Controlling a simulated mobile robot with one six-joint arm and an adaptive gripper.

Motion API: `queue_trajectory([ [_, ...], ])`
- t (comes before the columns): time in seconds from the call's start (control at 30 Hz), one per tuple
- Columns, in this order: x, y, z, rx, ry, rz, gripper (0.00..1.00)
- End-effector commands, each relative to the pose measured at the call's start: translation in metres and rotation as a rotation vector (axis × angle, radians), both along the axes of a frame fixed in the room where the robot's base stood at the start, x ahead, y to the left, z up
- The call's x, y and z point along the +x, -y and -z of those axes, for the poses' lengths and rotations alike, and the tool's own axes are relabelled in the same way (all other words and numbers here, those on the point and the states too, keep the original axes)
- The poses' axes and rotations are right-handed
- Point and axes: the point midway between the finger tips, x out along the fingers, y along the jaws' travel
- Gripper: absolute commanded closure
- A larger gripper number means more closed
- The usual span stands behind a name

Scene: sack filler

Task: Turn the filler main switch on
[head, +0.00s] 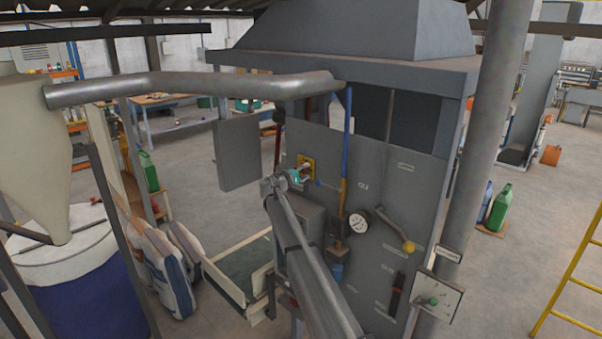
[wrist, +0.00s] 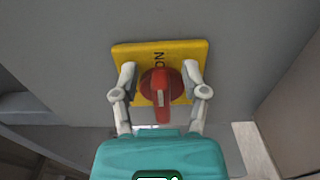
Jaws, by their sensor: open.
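The main switch is a red rotary knob (wrist: 161,88) on a yellow plate (wrist: 195,50) fixed to a grey panel. In the wrist view the knob's grip bar points down the picture, and the letters ON stand sideways on the plate above it. My gripper (wrist: 160,74) is open, with one finger on each side of the knob. I cannot tell whether either finger touches it. In the head view the yellow plate (head: 311,161) shows on the filler's front, with my gripper (head: 303,172) right at it; the knob is mostly hidden there.
A grey box (head: 237,153) hangs left of the switch. A blue and yellow pipe (head: 347,135), a round gauge (head: 358,223) and a lever with a yellow knob (head: 408,247) are to its right.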

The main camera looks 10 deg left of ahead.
Motion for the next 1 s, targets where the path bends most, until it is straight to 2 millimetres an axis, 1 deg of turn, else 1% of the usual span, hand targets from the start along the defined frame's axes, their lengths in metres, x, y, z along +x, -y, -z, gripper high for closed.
queue_trajectory([
  [0.17, -0.004, -0.002, 0.0, 0.0, 0.0, 0.0, 0.43],
  [0.37, -0.017, -0.012, 0.0, 0.0, 0.0, -0.001, 0.43],
  [0.47, -0.028, -0.02, 0.0, 0.0, 0.0, 0.0, 0.43],
  [0.8, -0.07, -0.054, 0.0, 0.0, 0.0, -0.002, 0.43],
  [1.0, -0.087, -0.068, 0.0, -0.001, 0.001, -0.001, 0.43],
])
